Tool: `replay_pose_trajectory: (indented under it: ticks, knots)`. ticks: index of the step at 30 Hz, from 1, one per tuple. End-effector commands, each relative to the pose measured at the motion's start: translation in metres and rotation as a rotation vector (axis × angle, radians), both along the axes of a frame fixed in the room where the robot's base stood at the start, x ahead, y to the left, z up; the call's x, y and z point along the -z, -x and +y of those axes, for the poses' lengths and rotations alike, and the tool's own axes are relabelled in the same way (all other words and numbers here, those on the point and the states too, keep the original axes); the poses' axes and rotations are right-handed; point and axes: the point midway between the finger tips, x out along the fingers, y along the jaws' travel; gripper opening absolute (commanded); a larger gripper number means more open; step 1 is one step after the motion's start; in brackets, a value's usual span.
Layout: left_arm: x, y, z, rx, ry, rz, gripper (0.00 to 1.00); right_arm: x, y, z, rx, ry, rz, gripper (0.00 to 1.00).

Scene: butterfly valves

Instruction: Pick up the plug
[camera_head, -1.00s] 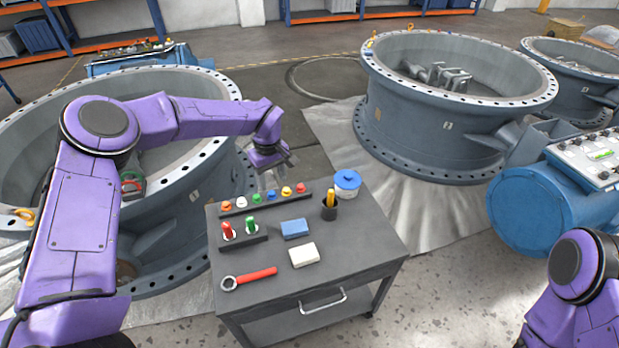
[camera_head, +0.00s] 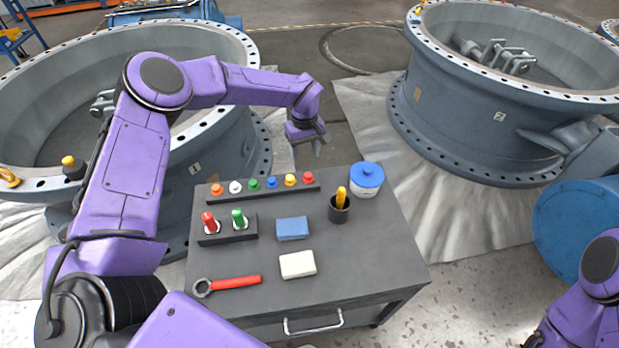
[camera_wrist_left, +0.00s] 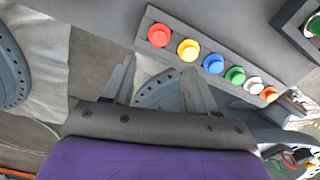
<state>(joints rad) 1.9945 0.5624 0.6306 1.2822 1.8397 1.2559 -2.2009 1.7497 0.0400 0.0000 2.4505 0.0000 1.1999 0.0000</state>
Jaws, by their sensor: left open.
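A dark strip (camera_head: 263,187) on the cart top holds a row of coloured plugs: an orange one (camera_head: 217,189), a white one (camera_head: 236,187), a green one (camera_head: 254,184), a blue one (camera_head: 272,182), a yellow one (camera_head: 290,180) and a red one (camera_head: 308,178). A second holder (camera_head: 228,232) bears a taller red plug (camera_head: 209,222) and a taller green plug (camera_head: 238,219). Which plug is meant, I cannot tell. My left gripper (camera_head: 314,145) is open and empty, above and behind the strip's red end. In the left wrist view the red plug (camera_wrist_left: 159,35) lies beyond its spread fingers (camera_wrist_left: 159,70).
The cart (camera_head: 370,265) also holds a blue block (camera_head: 293,228), a white block (camera_head: 297,264), a red-handled wrench (camera_head: 232,283), a black cup (camera_head: 339,210) with a yellow item, and a blue-lidded tub (camera_head: 367,180). Large grey valve bodies (camera_head: 480,110) stand behind the cart and at left.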

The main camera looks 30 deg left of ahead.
Motion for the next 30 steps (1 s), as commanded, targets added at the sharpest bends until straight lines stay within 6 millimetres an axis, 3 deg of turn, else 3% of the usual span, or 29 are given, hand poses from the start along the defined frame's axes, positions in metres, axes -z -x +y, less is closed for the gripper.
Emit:
replay_pose_trajectory:
  ticks: [15, 22, 23, 27, 28, 30]
  knots:
    - [0.075, 0.005, -0.008, 0.0, -0.001, 0.0, 0.57, -0.02, 0.0, 0.0, 0.0, 0.001, -0.001, 0.43]
    - [0.079, 0.005, -0.007, -0.001, -0.001, -0.001, 0.57, -0.019, 0.0, 0.0, 0.0, 0.001, -0.001, 0.43]
    - [0.079, 0.005, -0.007, -0.001, -0.001, -0.001, 0.51, -0.019, 0.0, 0.0, 0.0, 0.001, -0.001, 0.43]
    - [0.078, 0.005, -0.007, -0.001, -0.001, -0.001, 0.05, -0.019, 0.0, 0.0, 0.0, 0.001, -0.001, 0.43]
    - [0.078, 0.005, -0.007, -0.001, -0.001, -0.001, 0.0, -0.019, 0.0, 0.0, 0.0, 0.001, -0.001, 0.43]
    - [0.078, 0.005, -0.007, -0.002, -0.001, -0.001, 0.0, -0.019, 0.0, 0.0, 0.0, 0.001, -0.001, 0.43]
